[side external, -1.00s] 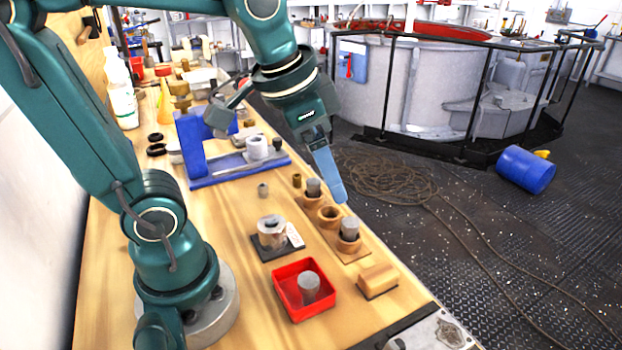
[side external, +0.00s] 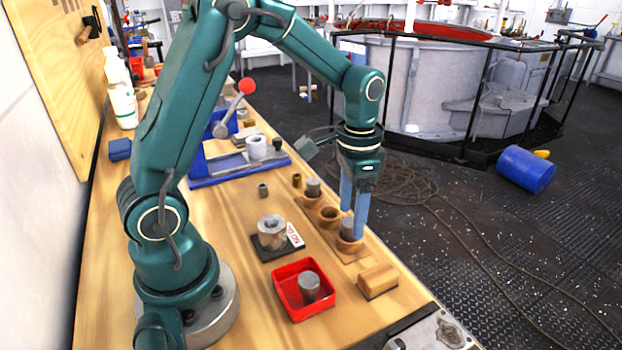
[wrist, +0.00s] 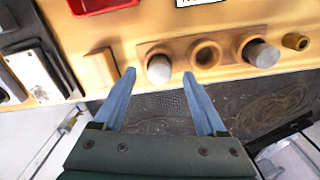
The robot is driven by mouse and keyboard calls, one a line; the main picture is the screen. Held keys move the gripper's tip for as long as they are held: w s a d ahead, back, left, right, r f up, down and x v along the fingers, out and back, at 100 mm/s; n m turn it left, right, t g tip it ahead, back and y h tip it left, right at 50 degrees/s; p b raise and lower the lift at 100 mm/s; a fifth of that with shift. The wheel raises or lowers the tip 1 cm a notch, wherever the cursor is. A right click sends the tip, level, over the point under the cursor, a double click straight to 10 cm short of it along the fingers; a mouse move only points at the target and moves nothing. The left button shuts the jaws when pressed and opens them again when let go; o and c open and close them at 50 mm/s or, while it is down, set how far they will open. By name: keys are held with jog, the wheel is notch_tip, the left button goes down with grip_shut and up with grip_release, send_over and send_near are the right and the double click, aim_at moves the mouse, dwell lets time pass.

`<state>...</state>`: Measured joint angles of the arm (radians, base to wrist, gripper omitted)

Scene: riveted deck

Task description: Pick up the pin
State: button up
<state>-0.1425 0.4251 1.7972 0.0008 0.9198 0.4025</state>
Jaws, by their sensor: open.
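A grey cylindrical pin (side external: 348,228) stands upright in the near ring of a wooden holder (side external: 355,256). The same pin (wrist: 159,70) shows in the wrist view between my fingertips. My gripper (side external: 353,232) points down with its blue fingers open, one on each side of this pin. In the wrist view my gripper (wrist: 159,74) shows gaps between each finger and the pin. A second pin (side external: 313,187) stands in the far ring, also in the wrist view (wrist: 262,54). The middle ring (side external: 329,215) is empty. Another grey cylinder (side external: 309,287) stands in a red tray (side external: 286,300).
A wooden block (side external: 377,281) lies close to the holder's near end. A metal collar (side external: 271,231) sits on a dark pad to the left. A blue press (side external: 205,177) stands farther back. The bench edge runs close along the holder's right side.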

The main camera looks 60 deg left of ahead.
jog(key=shift+f, duration=0.8)
grip_shut()
jog(key=shift+r, duration=0.15)
